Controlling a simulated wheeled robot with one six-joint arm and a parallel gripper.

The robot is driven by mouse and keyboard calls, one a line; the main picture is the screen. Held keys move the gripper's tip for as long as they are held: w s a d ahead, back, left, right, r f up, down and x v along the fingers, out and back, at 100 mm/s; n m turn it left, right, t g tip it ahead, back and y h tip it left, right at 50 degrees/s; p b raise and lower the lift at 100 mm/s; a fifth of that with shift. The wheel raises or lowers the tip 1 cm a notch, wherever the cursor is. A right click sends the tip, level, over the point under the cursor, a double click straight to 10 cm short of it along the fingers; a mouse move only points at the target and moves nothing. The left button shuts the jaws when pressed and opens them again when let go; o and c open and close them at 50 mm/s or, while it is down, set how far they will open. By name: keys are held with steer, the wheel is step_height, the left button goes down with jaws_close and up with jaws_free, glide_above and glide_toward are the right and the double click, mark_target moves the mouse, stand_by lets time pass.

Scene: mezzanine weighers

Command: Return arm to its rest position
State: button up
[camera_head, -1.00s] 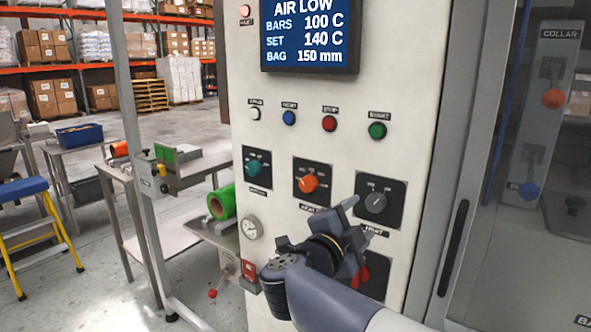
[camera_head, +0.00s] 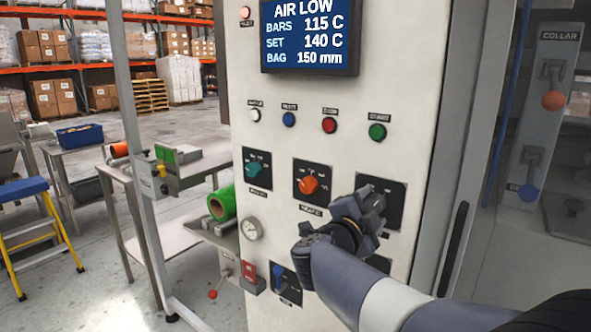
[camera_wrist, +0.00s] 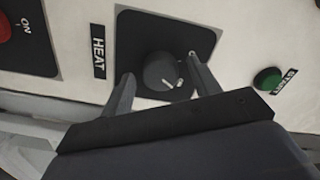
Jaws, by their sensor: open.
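My gripper (camera_head: 372,203) is in front of the right-hand dial on the white control panel (camera_head: 310,95). In the wrist view my gripper (camera_wrist: 163,80) is open, with one finger on either side of the dark grey dial knob (camera_wrist: 160,70). I cannot tell whether the fingers touch it. The knob has a light pointer mark and sits on a black plate (camera_wrist: 185,25) by a HEAT label (camera_wrist: 98,57). In the head view the gripper hides the knob, and only part of its black plate (camera_head: 397,190) shows.
A display (camera_head: 310,38) reads AIR LOW, bars 115 C, set 140 C. An orange knob (camera_head: 309,185), a teal knob (camera_head: 254,169) and a green button (camera_head: 377,132) are nearby. A blue-handled lever (camera_head: 277,272) is lower left. A clear door with levers stands right.

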steer(key=shift+s+a+r+n+p, duration=0.1)
steer(key=shift+r+n+p, duration=0.1)
steer(key=shift+n+p, duration=0.85)
steer(key=n+p, duration=0.1)
steer(key=n, duration=0.2)
steer(key=shift+n+p, duration=0.25)
steer(key=shift+p, duration=0.15)
steer(key=n+p, duration=0.3)
steer(key=n, duration=0.3)
steer(key=v, duration=0.9)
steer(key=shift+f+n, duration=0.2)
steer(key=shift+n, duration=0.1)
steer(key=shift+s+a, duration=0.1)
steer(key=shift+s, duration=0.05)
